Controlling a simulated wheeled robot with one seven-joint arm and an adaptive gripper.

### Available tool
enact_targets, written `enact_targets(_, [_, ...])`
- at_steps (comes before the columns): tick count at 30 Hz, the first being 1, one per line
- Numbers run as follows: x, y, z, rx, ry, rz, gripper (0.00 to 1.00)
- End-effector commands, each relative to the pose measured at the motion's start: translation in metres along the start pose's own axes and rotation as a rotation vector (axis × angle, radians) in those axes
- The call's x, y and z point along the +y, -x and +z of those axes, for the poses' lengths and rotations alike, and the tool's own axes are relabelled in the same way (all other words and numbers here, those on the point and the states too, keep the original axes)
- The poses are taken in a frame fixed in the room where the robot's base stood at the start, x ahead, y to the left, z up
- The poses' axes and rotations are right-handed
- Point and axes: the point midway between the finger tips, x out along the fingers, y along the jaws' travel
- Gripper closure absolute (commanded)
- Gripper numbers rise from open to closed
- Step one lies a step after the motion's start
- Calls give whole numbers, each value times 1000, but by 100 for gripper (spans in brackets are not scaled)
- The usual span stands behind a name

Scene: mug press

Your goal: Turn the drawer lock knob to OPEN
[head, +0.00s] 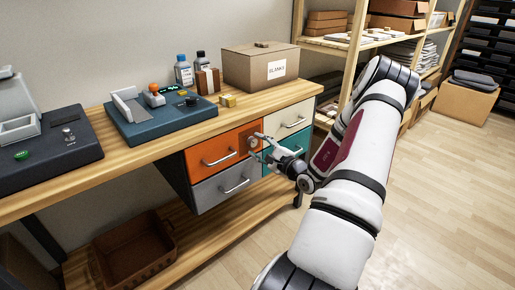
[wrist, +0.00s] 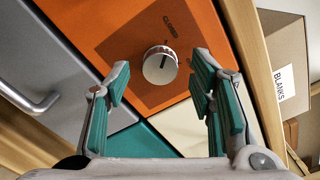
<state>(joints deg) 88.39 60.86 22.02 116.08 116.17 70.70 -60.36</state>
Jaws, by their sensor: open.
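The lock knob (wrist: 158,66) is a round silver dial on a dark orange plate on the orange drawer (head: 216,143). In the wrist view a label reading CLOSED (wrist: 170,26) is printed beyond the knob, and a dark mark shows on its face. My gripper (wrist: 161,82) is open with teal pads. Its fingers stand one on each side of the knob in the picture, with gaps on both sides; I cannot tell how far in front of it they are. In the head view my gripper (head: 264,146) is at the right edge of the orange drawer, mostly hiding the knob.
The cream drawer (head: 290,120), teal drawer (head: 297,142) and grey drawer (head: 222,186) adjoin the orange one, with protruding bar handles. A cardboard box labelled BLANKS (head: 262,68) and a blue press base (head: 160,122) stand on the bench above. Open floor lies right.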

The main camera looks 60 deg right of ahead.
Motion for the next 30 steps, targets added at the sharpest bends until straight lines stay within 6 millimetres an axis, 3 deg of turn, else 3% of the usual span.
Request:
enact_targets(11, [0, -6, 0, -1, 0, 1, 50])
enact_targets(18, [0, -6, 0, -1, 0, 1, 99])
enact_targets(30, [0, -6, 1, -1, -59, 1, 99])
